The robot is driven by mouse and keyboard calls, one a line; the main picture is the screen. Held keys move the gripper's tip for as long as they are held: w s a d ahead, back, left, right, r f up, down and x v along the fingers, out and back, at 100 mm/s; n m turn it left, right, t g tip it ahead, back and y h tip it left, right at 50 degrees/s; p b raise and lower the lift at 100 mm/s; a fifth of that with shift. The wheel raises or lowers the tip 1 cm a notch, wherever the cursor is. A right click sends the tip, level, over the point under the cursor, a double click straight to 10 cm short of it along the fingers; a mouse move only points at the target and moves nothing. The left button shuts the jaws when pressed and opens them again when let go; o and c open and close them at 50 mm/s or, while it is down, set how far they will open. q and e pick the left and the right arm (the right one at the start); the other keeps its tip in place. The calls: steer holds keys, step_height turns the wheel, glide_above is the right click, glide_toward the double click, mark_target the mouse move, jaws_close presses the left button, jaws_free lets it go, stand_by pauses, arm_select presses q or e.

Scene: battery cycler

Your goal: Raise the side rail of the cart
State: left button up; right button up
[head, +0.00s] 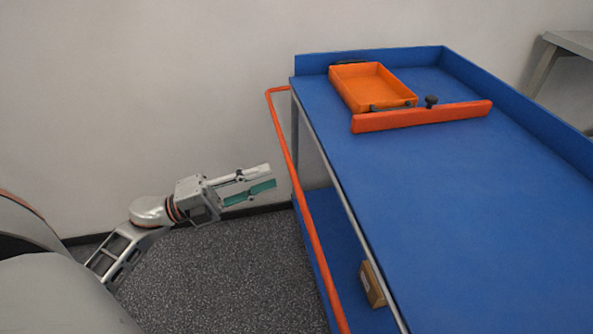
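The blue cart (455,215) stands at the right. Its side rail (307,216) is an orange-red bar along the cart's left side, set out from the deck edge. The rail's far end bends in to the cart's far left corner; its near end leaves the bottom of the picture. The bar does not stand up above the deck. My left gripper (271,176) is left of the rail, fingers pointing right toward it, with a gap between the fingers and nothing in them. It looks apart from the rail. My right gripper is not in view.
An orange tray (347,90) with black handles sits on the far deck. An orange-red bar (423,115) with a black knob (431,101) lies beside it. A cardboard box (372,284) is on the lower shelf. The floor (235,270) left of the cart is clear.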

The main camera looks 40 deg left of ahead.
mark_target(291, 167)
arm_select(q)
steer(key=x, duration=0.7)
steer(key=shift+s, duration=0.1)
jaws_close()
